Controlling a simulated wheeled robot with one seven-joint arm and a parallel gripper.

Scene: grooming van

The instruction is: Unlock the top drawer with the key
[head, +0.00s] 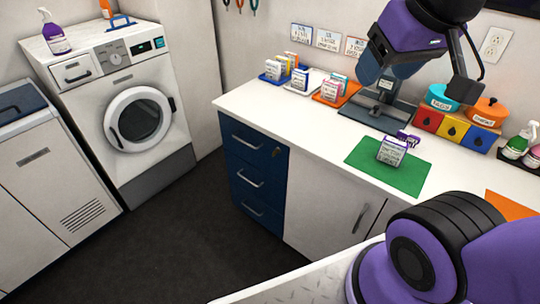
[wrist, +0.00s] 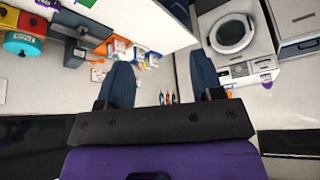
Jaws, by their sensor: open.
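The blue drawer unit (head: 258,172) stands under the left end of the white counter, with three handled drawers. The top drawer (head: 252,144) looks closed. A small brass-coloured spot (head: 276,152), likely its lock, is at the drawer's right; I cannot tell whether a key is in it. No key is clearly visible. My gripper (head: 388,70) is above the back of the counter, to the right of and well above the drawers. Its blue fingers are apart with nothing between them in the wrist view (wrist: 160,72).
A green mat (head: 365,157) on the counter holds a labelled packet (head: 391,151) and a small purple item (head: 408,138). Blue, white and orange trays (head: 330,101) of packets, and teal and orange pots (head: 442,97), line the back. Dark floor (head: 190,235) before the drawers is clear.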

